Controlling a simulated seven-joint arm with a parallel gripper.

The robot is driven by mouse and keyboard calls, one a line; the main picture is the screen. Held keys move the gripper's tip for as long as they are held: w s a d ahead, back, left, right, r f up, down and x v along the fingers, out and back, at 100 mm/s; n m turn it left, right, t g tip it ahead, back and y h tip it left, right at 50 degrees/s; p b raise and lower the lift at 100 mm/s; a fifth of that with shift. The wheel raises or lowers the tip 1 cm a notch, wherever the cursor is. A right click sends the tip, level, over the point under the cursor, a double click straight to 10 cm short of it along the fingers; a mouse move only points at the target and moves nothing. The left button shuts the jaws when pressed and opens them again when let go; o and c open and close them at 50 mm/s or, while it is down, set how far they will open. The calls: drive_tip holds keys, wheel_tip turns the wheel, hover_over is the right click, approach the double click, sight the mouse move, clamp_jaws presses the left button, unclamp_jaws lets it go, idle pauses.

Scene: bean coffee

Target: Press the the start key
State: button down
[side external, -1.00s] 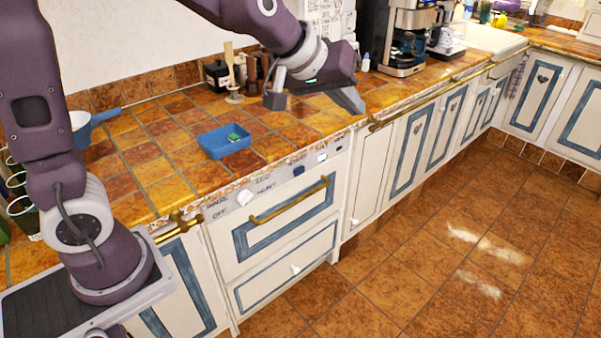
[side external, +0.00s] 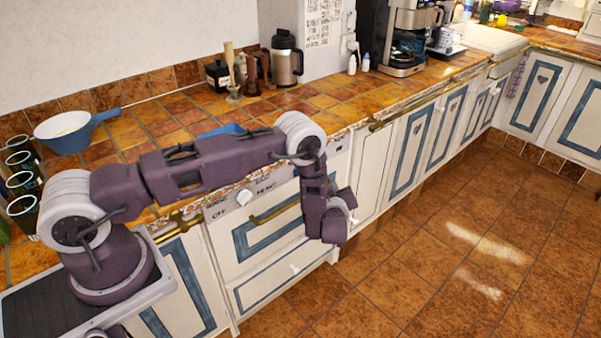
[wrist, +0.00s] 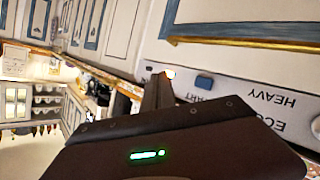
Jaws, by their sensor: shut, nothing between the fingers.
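The start key is the small blue button (wrist: 204,82) on the white control panel (wrist: 235,90) in the wrist view. Lettering beside it is partly covered. My gripper (wrist: 162,80) is shut and empty; its fingers show just left of the blue key, and the tip appears close to a small lit spot on the panel. I cannot tell whether it touches the panel. The key stands flat on the panel, apart from the fingers in this picture. In the side external view my arm hides the key and the fingertips.
A gold handle bar (wrist: 240,43) runs along the drawer beside the panel. A blue tray (side external: 222,130) lies on the counter, partly behind my arm. The floor before the cabinets is clear.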

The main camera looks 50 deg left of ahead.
drive_tip(key=shift+s+a+f+y, duration=0.45)
drive_tip(key=shift+s+f, duration=0.25)
drive_tip(key=shift+f, duration=0.1)
drive_tip(key=shift+a, duration=0.1)
drive_tip(key=a, duration=0.8)
drive_tip(key=shift+a, duration=0.3)
drive_tip(key=shift+a, duration=0.1)
idle(1.2)
drive_tip(key=shift+a, duration=0.35)
drive_tip(key=shift+a, duration=0.45)
idle(0.7)
drive_tip(key=shift+d, duration=0.85)
